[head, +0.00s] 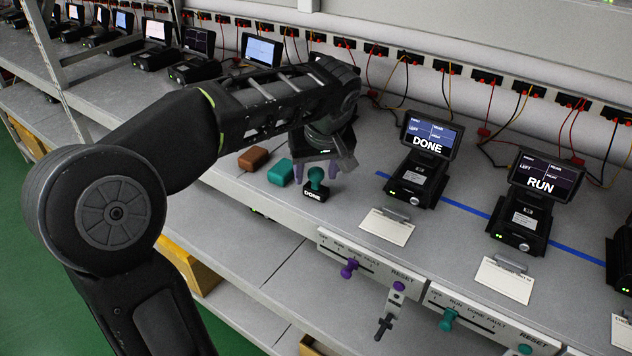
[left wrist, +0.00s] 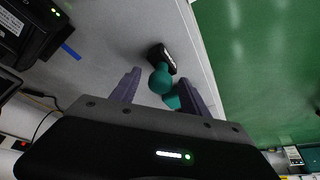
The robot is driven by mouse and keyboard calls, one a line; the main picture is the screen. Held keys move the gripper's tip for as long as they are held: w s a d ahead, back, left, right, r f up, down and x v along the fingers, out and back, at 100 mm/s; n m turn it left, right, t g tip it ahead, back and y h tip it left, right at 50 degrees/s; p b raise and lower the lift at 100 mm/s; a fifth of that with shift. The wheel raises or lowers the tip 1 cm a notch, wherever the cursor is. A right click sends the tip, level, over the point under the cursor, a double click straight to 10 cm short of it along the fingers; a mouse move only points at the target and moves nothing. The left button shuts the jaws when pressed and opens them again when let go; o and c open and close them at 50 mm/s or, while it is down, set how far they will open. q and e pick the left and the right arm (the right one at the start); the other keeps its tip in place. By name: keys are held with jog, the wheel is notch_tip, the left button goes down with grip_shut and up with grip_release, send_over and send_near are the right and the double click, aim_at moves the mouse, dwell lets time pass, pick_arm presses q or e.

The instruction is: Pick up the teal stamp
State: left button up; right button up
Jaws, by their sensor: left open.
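The teal stamp (head: 316,182) stands upright on the shelf near its front edge, with a rounded teal handle and a black base marked DONE. In the left wrist view the stamp (left wrist: 161,78) shows between and beyond the finger tips. My left gripper (head: 315,170) is open just behind and above the stamp, its purple-grey fingers on either side of the handle. The left gripper (left wrist: 160,85) also shows its spread fingers in the left wrist view; whether they touch the handle I cannot tell. My right gripper is not in view.
A teal block (head: 281,172) and a brown block (head: 253,158) lie left of the stamp. A device reading DONE (head: 425,150) and one reading RUN (head: 533,195) stand to the right. A clipped card (head: 387,226) lies nearer the front edge, above slider panels (head: 345,262).

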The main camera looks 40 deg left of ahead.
pick_arm(q)
jog(key=shift+a+f, duration=0.1)
jog(key=shift+f, duration=0.05)
dwell(0.5)
grip_shut()
dwell(0.4)
